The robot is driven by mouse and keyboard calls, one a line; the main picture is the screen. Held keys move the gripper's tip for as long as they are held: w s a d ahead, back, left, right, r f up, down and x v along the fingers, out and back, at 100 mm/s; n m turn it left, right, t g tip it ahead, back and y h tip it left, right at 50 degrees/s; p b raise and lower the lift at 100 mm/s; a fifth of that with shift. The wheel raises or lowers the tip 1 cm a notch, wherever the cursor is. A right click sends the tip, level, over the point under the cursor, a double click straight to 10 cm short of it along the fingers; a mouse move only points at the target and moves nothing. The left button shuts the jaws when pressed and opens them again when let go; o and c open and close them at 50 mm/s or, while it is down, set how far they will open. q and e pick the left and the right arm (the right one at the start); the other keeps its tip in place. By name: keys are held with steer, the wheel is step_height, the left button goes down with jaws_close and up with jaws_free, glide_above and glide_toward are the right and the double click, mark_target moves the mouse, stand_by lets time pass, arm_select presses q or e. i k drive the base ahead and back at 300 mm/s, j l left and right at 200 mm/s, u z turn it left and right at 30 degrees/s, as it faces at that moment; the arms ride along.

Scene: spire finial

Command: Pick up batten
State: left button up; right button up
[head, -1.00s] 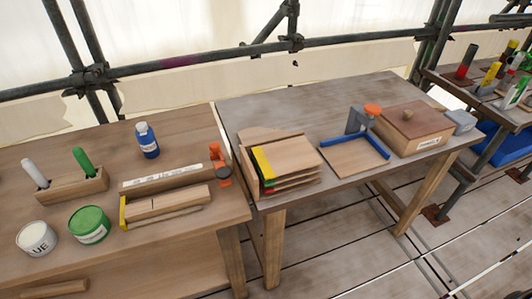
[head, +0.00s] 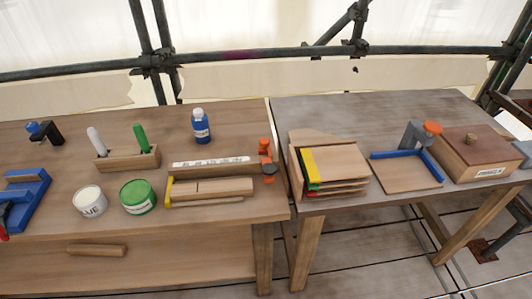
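Light wooden strips (head: 212,187) lie side by side in a holder with a yellow end piece, on the left bench. A short wooden rod (head: 97,250) lies apart on the wood surface nearer to me. I cannot tell which of these is the batten. Neither of my grippers is in view.
The left bench (head: 60,190) also bears a glue tub (head: 90,202), a green tub (head: 138,196), a wooden block with two markers (head: 128,158), a blue bottle (head: 200,126) and a blue fixture (head: 22,200). The right bench (head: 400,112) bears stacked boards (head: 335,161) and a lidded box (head: 470,150).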

mark_target(234, 188)
steer(key=k+j+z, duration=0.1)
steer(key=z, duration=0.3)
steer(key=k+z, duration=0.4)
steer(key=i+l, duration=0.05)
steer(key=i, duration=0.05)
